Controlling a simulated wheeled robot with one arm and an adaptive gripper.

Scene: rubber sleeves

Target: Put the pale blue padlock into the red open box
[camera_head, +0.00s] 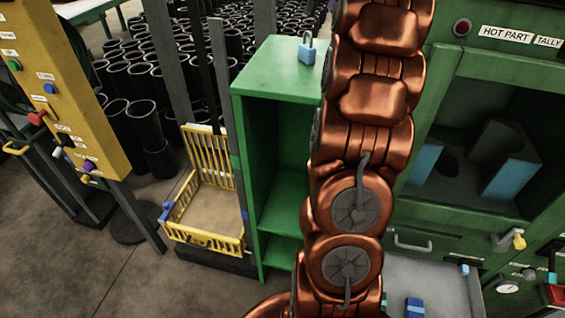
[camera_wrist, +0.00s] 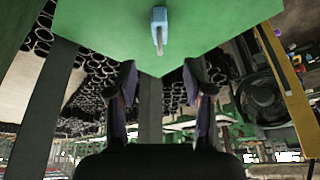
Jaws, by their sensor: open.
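The pale blue padlock (camera_head: 307,53) stands upright, grey shackle up, on top of the green cabinet (camera_head: 273,82). In the wrist view the padlock (camera_wrist: 160,20) is at the top centre, on the green surface (camera_wrist: 110,25). My gripper (camera_wrist: 160,75) is open and empty; its two dark fingers are spread, with the padlock beyond them, centred between them and not touched. In the head view the gripper is out of frame, and my copper arm covers the cabinet's right side. I cannot make out a red open box in either view.
A yellow wire basket (camera_head: 212,235) stands left of the cabinet. A yellow control post (camera_head: 65,85) is at the far left. A green machine (camera_head: 430,150) with an open drawer (camera_head: 440,285) is on the right. Several black sleeves (camera_head: 147,122) stand behind. Grey uprights rise beside the cabinet.

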